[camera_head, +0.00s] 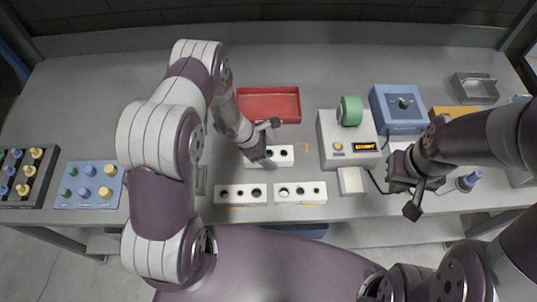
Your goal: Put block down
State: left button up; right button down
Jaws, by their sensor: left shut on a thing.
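My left gripper (260,150) comes down over the middle of the table and is shut on a white block with dark holes (283,155). The gripper hides the left part of this block, and I cannot tell whether its underside touches the table. Two similar white blocks with holes, one on the left (240,203) and one on the right (300,200), lie end to end near the table's front edge. My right gripper (414,198) hangs near the front edge at the right, away from the blocks; its jaw opening is unclear.
A red tray (269,91) lies behind the held block. A grey device with a display (327,140) and green roll (350,110) stands to the right. A blue box (385,112) is farther right. Panels with coloured knobs (67,197) lie left. The grey table (310,65) is clear at the back.

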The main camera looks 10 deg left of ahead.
pick_arm(q)
jog(key=r, duration=0.6)
jog(key=r+b, duration=0.1)
jog(key=r, duration=0.2)
jog(key=shift+w+r, duration=0.15)
jog(key=shift+w, duration=0.15)
jog(key=w+d+r+n+t+b, duration=0.1)
jog(key=w+d+n, duration=0.1)
jog(key=w, duration=0.5)
jog(key=w+d+r+n+t+y+b, duration=0.1)
jog(key=w+d, duration=0.3)
jog(key=w, duration=0.4)
jog(key=shift+n+b, duration=0.6)
jog(key=shift+b, duration=0.2)
jog(key=p, duration=0.3)
send_over(274, 106)
jog(key=s+a, duration=0.1)
jog(key=a, duration=0.1)
jog(key=f, duration=0.6)
jog(key=shift+s+d+f, duration=0.15)
jog(key=shift+s+f, duration=0.05)
jog(key=shift+f, duration=0.1)
notch_tip(274, 106, down, 4)
jog(key=shift+r+p, duration=0.25)
jog(key=shift+p, duration=0.25)
jog(key=shift+f, duration=0.3)
jog(key=shift+f, duration=0.1)
